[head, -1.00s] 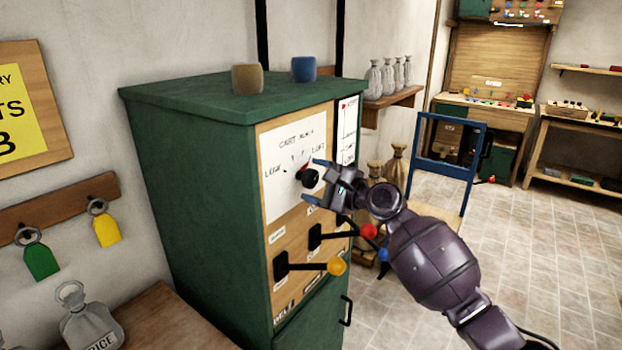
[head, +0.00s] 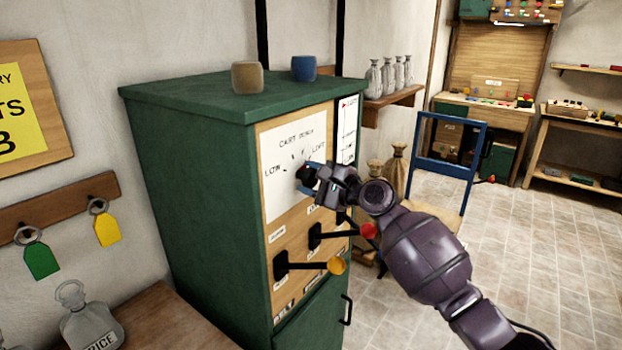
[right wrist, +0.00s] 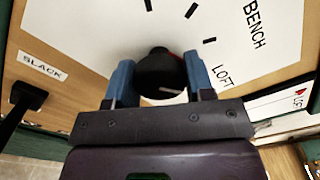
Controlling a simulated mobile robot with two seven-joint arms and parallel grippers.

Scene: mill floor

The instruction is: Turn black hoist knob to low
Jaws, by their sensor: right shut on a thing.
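The black hoist knob (head: 304,174) sits on a white dial plate (head: 283,196) on the front of a green cabinet. A left label seems to read "LOW"; others read "CART", "BENCH" and "LOFT". My right gripper (head: 311,178) is at the knob. In the right wrist view the knob (right wrist: 160,75) is between its two blue fingers, which are shut on it. A bit of red shows at the knob's edge, towards the "BENCH" and "LOFT" side. Its exact pointing is hidden. My left gripper is not in view.
Below the dial, levers with a yellow ball (head: 337,265) and a red ball (head: 369,231) stick out near my right arm. A brown cup (head: 247,77) and a blue cup (head: 304,68) stand on the cabinet. A blue-framed chair (head: 447,150) stands behind my arm.

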